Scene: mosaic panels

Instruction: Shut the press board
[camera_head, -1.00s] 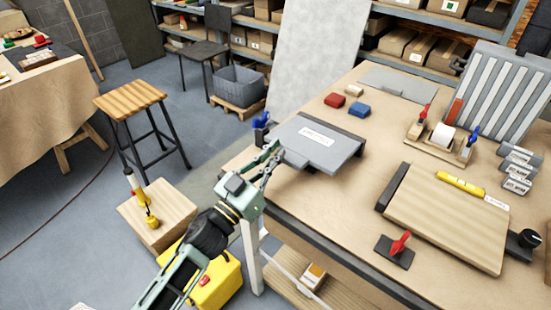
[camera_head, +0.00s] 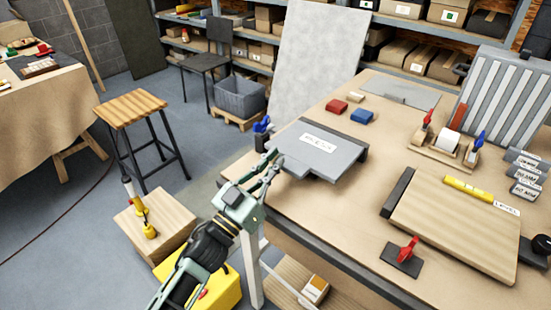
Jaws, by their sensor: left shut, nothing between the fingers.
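The press board looks to be the grey flat board (camera_head: 338,158) with a white label, near the left edge of the workbench; the label is too small to read surely. A dark edge piece runs along its far right side. It lies close to flat; I cannot tell whether a gap is left under it. My left gripper (camera_head: 271,168) is shut and empty, with its tips at the board's near left edge. I cannot tell whether they touch it. My right gripper is not in view.
A blue-handled clamp (camera_head: 262,127) stands just beyond the board's left corner. A wooden board (camera_head: 450,230) and a red-handled clamp (camera_head: 405,254) are to the right. A stool (camera_head: 130,108) stands left of the bench (camera_head: 330,220).

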